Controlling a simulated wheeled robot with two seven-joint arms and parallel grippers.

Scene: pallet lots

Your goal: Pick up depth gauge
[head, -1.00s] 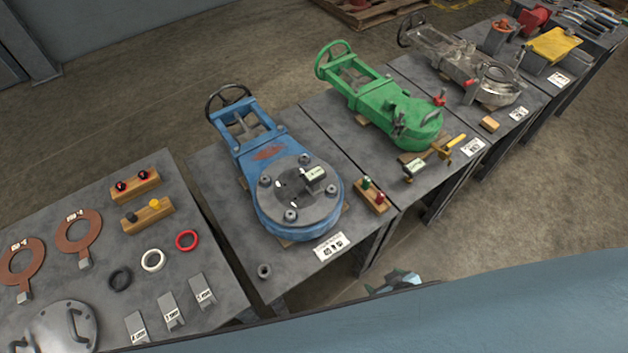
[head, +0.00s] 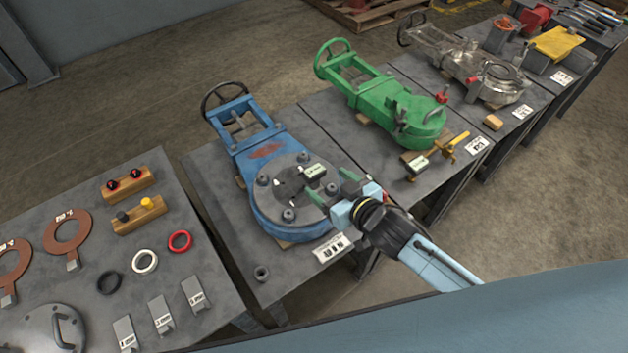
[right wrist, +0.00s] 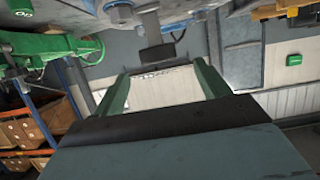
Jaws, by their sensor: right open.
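The likely depth gauge (head: 314,171) is a small dark block with a pale label on top. It stands on the round grey flange (head: 273,203) of the blue valve (head: 243,143). My right gripper (head: 332,187) is open, its green fingers at the flange's right side, just to the right of and nearer than the gauge. In the right wrist view a dark block (right wrist: 156,54), seemingly the gauge upside down, shows ahead between the open fingers (right wrist: 160,75), apart from them. My left gripper is not in view.
Bolts stand around the flange. A loose nut (head: 261,274) and a label card (head: 331,248) lie near the table's front edge. The left table holds rings (head: 145,261), gaskets and labelled plates. The green valve (head: 389,112) stands on the table to the right.

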